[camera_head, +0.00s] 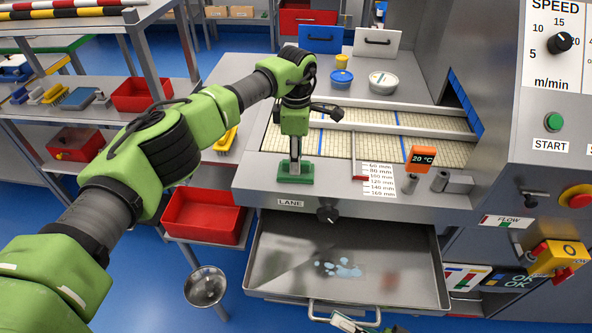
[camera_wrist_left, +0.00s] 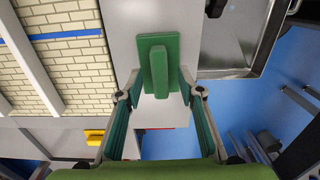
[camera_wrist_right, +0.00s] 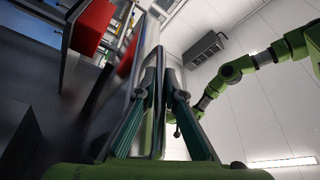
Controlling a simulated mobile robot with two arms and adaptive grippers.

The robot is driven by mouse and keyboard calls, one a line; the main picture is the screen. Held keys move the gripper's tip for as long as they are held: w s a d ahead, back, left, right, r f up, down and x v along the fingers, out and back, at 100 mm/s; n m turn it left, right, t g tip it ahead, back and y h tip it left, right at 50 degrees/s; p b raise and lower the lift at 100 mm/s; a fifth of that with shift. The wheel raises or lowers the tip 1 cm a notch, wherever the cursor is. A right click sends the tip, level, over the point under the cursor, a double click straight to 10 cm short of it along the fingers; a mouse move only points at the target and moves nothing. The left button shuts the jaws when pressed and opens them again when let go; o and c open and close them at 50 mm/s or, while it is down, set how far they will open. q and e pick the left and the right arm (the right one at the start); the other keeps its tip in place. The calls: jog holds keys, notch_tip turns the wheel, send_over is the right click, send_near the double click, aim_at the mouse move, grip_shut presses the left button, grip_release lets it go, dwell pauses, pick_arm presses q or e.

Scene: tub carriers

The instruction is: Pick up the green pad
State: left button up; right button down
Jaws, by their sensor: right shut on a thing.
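The green pad (camera_head: 295,174) is a flat block with a raised grip. It lies on the grey ledge of the machine, left of the printed mm scale. In the left wrist view the pad (camera_wrist_left: 146,50) is below the fingers. My left gripper (camera_head: 295,156) points down over it, its fingers open on either side of the raised grip with gaps showing. My right gripper (camera_head: 345,323) is at the bottom edge of the head view, at the metal tray's handle (camera_head: 312,311). In the right wrist view its fingers (camera_wrist_right: 163,76) are closed on a grey metal bar, which appears to be that handle.
The pulled-out metal tray (camera_head: 270,283) holds pale blue spots. A tiled belt (camera_head: 385,148) lies behind the ledge. A red bin (camera_head: 203,218) and a steel bowl (camera_head: 206,287) stand at left.

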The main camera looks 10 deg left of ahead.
pick_arm(q)
jog(key=shift+f, duration=0.95)
grip_shut()
jog(key=shift+r, duration=0.2)
notch_tip(320, 180, up, 10)
jog(key=shift+f, duration=0.1)
